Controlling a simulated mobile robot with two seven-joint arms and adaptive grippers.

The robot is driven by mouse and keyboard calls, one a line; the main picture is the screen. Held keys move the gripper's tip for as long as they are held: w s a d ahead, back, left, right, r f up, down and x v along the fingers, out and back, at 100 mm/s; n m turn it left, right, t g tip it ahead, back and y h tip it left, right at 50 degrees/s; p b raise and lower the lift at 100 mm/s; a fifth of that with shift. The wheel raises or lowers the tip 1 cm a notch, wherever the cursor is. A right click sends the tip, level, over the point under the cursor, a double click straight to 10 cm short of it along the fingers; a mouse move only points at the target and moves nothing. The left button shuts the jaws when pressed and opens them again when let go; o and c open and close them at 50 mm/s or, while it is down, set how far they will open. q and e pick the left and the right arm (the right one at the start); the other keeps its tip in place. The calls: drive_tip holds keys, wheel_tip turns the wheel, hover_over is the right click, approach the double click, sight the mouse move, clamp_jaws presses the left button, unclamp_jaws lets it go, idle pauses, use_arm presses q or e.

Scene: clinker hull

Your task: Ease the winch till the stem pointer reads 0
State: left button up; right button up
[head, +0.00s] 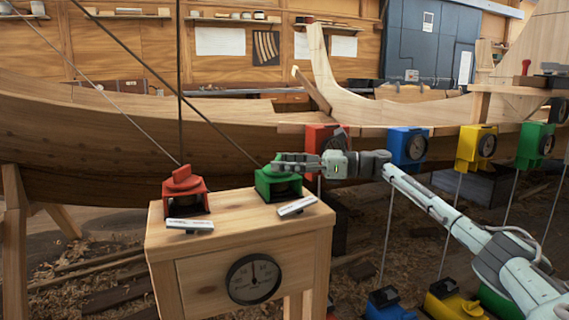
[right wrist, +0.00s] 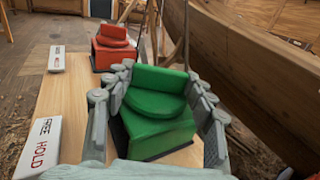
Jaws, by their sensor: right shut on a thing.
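A green winch (head: 277,184) with a stepped green top stands at the right of a wooden stand. A red winch (head: 183,192) stands at the stand's left. The green winch fills the middle of the right wrist view (right wrist: 158,112), with the red one (right wrist: 115,46) behind it. My right gripper (head: 282,163) is shut on the green winch's top, its fingers on either side. A round dark dial (head: 253,279) is on the stand's front; its needle points roughly up, but its figures are too small to read. My left gripper is not in view.
The planked hull (head: 100,140) runs close behind. Coloured gauge boxes (head: 408,146) line it at right. Ropes rise from the winches.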

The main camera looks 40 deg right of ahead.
drive_tip(key=shift+r, duration=0.1)
drive_tip(key=o, duration=1.2)
drive_tip(key=shift+c, duration=0.2)
drive_tip(key=v, duration=1.2)
